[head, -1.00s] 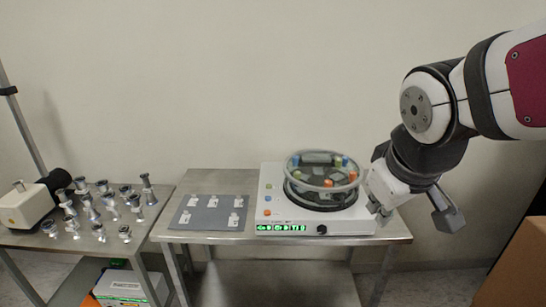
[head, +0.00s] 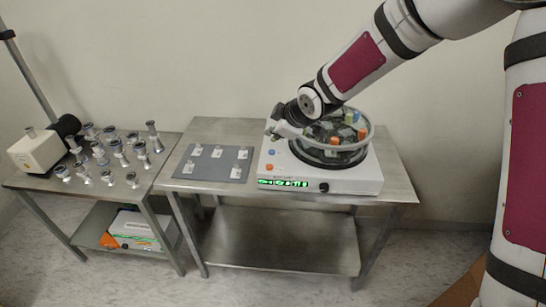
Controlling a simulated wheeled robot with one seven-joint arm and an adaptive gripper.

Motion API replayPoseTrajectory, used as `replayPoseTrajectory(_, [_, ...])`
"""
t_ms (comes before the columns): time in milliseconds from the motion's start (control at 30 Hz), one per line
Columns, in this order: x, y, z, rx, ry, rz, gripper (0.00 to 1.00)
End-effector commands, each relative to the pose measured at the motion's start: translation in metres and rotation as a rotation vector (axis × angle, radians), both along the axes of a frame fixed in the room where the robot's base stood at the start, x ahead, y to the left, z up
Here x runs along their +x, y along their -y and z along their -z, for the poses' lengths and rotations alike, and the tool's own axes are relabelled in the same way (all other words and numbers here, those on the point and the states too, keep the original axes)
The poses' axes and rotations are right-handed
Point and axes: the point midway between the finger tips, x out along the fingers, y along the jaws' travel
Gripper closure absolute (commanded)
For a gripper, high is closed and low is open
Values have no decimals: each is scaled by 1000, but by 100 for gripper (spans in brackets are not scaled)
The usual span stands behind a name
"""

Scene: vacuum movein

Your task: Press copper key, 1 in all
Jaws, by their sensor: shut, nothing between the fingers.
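The white machine (head: 350,184) stands on the middle table with a clear round chamber (head: 367,128) on top. On its left panel an orange, copper-like key (head: 269,167) sits near the front, with a blue key (head: 271,152) just behind it. My gripper (head: 271,131) is shut and empty, pointing down over the back left part of that panel, behind the blue key. It hides whatever lies at that back corner. Whether its tips touch the panel cannot be told. A green lit display (head: 283,183) and a black knob (head: 323,187) are on the front face.
A grey mat (head: 207,175) with several small white pieces lies left of the machine. The left table (head: 135,188) holds several metal fittings and a cream pump (head: 38,149). My forearm passes above the chamber, which holds several coloured pieces.

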Motion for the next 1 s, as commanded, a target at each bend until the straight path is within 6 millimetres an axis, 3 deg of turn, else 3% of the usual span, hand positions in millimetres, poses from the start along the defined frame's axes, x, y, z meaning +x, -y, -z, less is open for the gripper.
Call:
replayPoseTrajectory(100, [6,-17,11,26,18,-50,100])
replayPoseTrajectory(233, [9,-26,16,40,32,-76,100])
replayPoseTrajectory(667, [10,-28,18,42,35,-82,100])
replayPoseTrajectory(1000, [11,-28,53,42,34,-82,100])
